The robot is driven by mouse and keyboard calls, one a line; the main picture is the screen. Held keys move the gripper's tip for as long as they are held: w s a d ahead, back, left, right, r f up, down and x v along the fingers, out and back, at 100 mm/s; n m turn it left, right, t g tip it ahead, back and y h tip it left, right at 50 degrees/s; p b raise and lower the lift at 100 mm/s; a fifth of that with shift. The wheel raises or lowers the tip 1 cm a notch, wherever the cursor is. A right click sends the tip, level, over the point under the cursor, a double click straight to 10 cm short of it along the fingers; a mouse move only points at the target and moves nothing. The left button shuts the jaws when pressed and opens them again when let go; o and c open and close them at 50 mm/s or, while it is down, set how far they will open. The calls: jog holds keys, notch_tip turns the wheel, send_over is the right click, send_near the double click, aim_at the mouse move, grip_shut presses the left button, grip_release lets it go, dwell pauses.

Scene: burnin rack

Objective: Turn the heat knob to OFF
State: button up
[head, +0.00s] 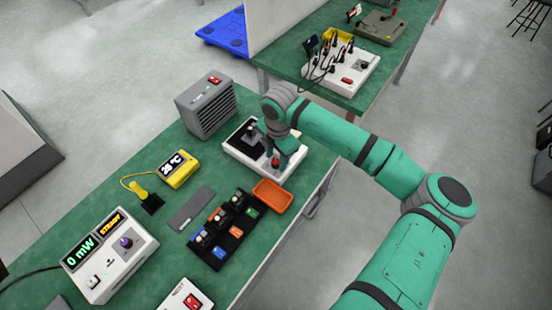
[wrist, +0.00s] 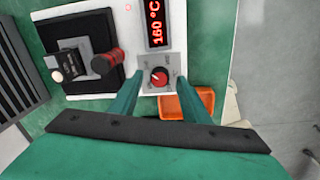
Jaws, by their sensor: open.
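The dial's markings are too small to read, and I cannot tell the knob's setting for certain. My gripper (wrist: 159,80) is open, with one green finger on each side of the knob; I cannot tell whether they touch it. In the head view, the knob (head: 276,161) shows as a red spot under my gripper (head: 283,158), which hides part of the unit.
A black hot surface with a dark-red-handled part (wrist: 107,62) lies left of the knob. An orange tray (head: 272,196) stands close by the unit. A grey heater-like box (head: 207,108), a yellow thermometer (head: 178,168) and a black module rack (head: 226,232) share the green bench.

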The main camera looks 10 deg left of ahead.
jog(key=shift+f, duration=0.5)
jog(key=c, duration=1)
jog(key=shift+c, duration=0.2)
